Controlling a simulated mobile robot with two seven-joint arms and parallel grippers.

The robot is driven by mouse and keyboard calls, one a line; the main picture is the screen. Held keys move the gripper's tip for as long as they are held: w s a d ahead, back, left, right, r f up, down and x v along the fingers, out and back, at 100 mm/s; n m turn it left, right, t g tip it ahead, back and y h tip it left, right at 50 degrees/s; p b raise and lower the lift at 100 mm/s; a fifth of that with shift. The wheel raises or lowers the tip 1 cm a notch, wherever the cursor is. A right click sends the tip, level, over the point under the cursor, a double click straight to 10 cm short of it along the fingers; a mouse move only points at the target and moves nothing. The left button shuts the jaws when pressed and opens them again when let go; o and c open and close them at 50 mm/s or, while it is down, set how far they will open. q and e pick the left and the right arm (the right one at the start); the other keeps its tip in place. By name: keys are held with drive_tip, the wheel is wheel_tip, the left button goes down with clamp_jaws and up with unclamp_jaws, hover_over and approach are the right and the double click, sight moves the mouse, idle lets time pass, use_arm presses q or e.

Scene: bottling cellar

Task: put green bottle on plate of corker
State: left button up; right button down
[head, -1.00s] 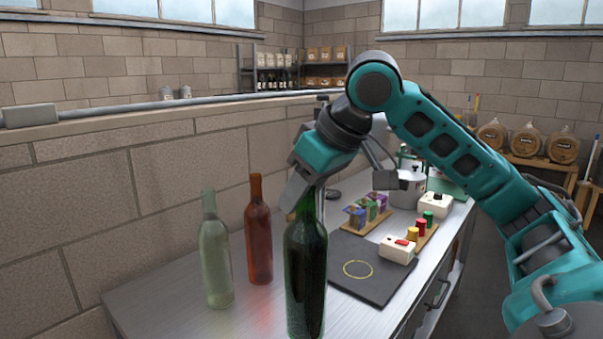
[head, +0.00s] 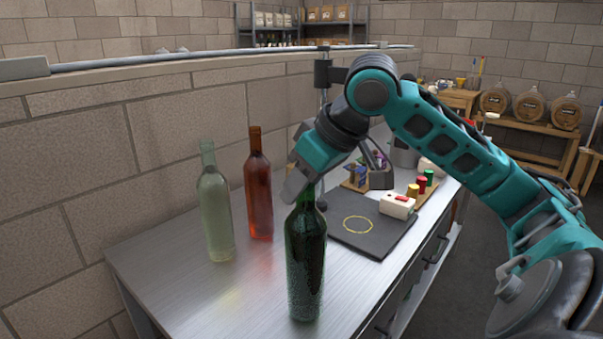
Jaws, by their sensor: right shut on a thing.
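The dark green bottle (head: 305,262) is upright near the front of the steel bench. My right gripper (head: 304,192) is shut on its neck from above and hides the top. I cannot tell whether its base touches the bench. The corker shows as a dark upright column (head: 323,72) by the wall, partly hidden by my right arm. My left gripper is not in view.
A pale clear bottle (head: 215,215) and a reddish-brown bottle (head: 259,195) stand to the left. A dark mat with a yellow ring (head: 372,240) lies to the right. A white box with a red button (head: 397,206) and several coloured corks or caps (head: 421,183) stand beyond it.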

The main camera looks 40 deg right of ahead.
drive_tip(key=shift+f, duration=0.45)
drive_tip(key=shift+f, duration=0.1)
drive_tip(key=c, duration=0.7)
unclamp_jaws()
drive_tip(key=shift+f, duration=0.1)
drive_tip(key=shift+c, duration=0.2)
